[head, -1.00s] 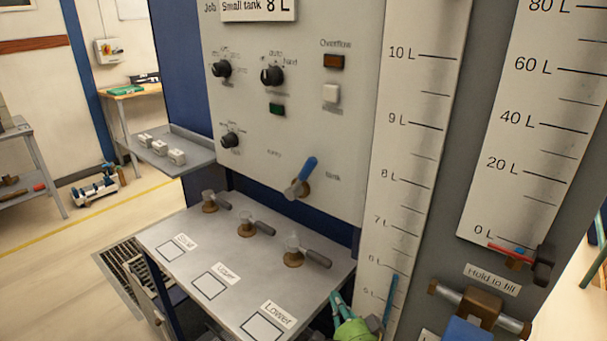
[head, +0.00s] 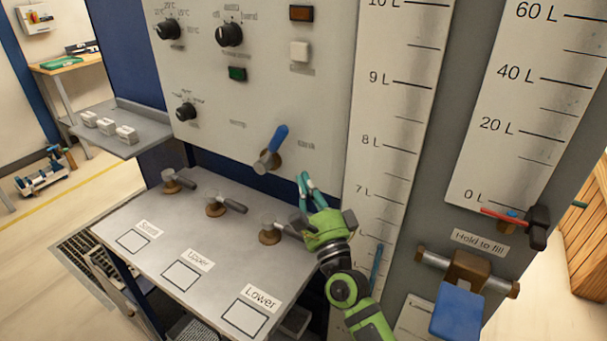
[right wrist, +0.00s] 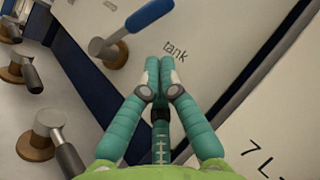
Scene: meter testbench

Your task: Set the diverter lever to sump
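The diverter lever (head: 280,138) has a blue handle on a grey hub, mounted low on the pale panel (head: 330,95). Its handle points up and leans right, to the side of the "tank" label; the smaller, blurred label is on its left. The lever also shows in the right wrist view (right wrist: 148,17), at the top. My right gripper (head: 303,178), green with teal fingers, is below and right of the lever, apart from it. In the right wrist view its fingertips (right wrist: 160,64) are together with nothing between them, just below the "tank" label. My left gripper is not in view.
Several small grey-handled valves (head: 225,203) stand on the grey shelf (head: 150,275) below the panel, the right one close to my right gripper. A tall level scale (head: 390,130) rises to the right. A blue hold-to-fill pedal (head: 461,309) is at lower right.

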